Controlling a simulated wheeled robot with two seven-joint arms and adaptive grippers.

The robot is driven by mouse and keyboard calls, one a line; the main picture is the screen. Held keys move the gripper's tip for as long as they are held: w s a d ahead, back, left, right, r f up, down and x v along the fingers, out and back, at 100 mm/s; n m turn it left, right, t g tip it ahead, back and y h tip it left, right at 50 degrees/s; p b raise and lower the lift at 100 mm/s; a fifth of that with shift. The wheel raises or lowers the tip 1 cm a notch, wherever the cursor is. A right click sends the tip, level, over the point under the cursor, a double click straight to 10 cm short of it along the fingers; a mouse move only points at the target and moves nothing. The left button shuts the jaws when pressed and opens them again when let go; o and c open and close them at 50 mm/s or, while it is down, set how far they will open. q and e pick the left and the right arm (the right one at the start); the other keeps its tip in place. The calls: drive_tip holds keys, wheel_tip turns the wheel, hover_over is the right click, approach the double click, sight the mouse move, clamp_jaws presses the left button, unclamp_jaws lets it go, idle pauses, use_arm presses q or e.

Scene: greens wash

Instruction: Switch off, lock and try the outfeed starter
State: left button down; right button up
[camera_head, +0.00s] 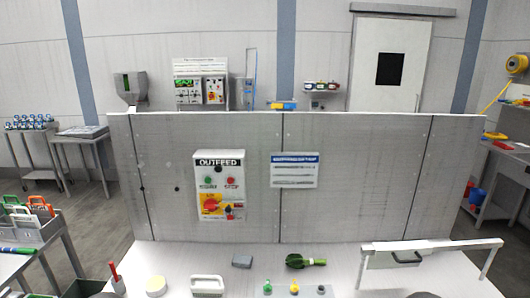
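The outfeed starter (220,160) is a white box marked OUTFEED on the grey panel, left of centre. It has a green button (208,180), a red button (231,180) and a red rotary handle (211,204) on a yellow plate. The handle's exact setting is too small to tell. A small red and black part (230,211) sits right of the handle; I cannot make out what it is. No padlock is clearly recognisable. Neither of my grippers is clearly seen; dark shapes at the bottom edge are cut off.
A blue-headed sign (294,170) hangs right of the starter. A white rail (432,245) stands right.

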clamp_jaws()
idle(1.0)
